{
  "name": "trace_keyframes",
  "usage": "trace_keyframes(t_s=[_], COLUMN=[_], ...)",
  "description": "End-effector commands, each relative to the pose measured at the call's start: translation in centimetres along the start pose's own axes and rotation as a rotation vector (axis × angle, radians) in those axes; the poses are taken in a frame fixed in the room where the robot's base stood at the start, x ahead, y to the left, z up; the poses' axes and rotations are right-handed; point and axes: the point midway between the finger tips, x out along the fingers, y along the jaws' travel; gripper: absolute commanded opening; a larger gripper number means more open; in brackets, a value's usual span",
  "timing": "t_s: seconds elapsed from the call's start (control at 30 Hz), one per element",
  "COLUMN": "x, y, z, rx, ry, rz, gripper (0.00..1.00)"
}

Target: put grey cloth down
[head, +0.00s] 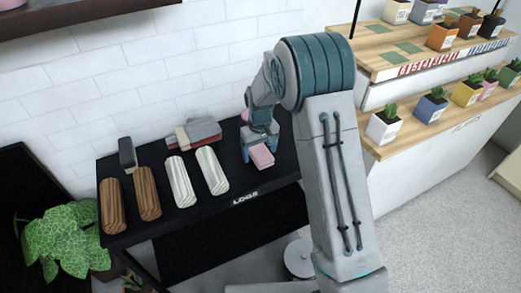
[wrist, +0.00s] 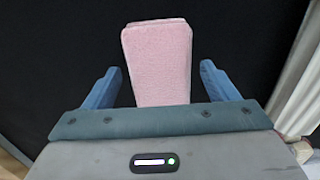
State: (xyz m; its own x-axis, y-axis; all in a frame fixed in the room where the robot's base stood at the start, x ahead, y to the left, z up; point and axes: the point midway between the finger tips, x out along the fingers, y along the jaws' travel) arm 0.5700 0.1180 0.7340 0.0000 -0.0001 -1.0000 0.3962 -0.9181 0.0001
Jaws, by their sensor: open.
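A folded grey cloth (head: 205,127) appears to lie in a small pile with red and beige pieces, at the back of the black shelf (head: 225,209). My gripper (head: 259,146) is to the right of that pile, low over the shelf's right part. It is open. A pink folded cloth or block (head: 262,157) is below it. In the wrist view the pink piece (wrist: 160,60) lies between the spread blue fingers of my gripper (wrist: 161,74), with a gap on each side. No grey cloth shows between the fingers.
Two brown logs (head: 148,194) and two white logs (head: 212,171) lie left of my gripper. A dark upright object (head: 127,153) stands behind them. A tiled wall (head: 110,80) backs the shelf. Potted plants stand on wooden shelves (head: 400,128) at right.

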Motion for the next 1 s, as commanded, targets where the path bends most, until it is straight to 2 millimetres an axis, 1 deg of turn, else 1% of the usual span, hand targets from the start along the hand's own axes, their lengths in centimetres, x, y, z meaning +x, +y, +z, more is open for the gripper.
trace_keyframes(t_s=[0.1,0.3,0.4,0.5,0.67,0.87,0.97,1.0], x=[-3.1,-8.0,-10.1,-11.8,-13.4,-14.1,-15.1,-15.7], y=[0.1,0.3,0.3,0.3,0.3,0.4,0.7,0.8], z=[-0.1,-0.1,0.0,0.0,0.0,0.3,1.6,2.5], rx=[0.001,-0.001,0.000,0.000,0.001,0.005,0.023,0.035], ry=[0.007,0.006,0.003,0.004,0.002,0.002,0.012,0.018], rz=[0.001,0.001,0.001,0.001,0.000,0.001,0.002,0.003], gripper=[0.80,0.80,0.80,0.80,0.80,0.80,0.80,0.80])
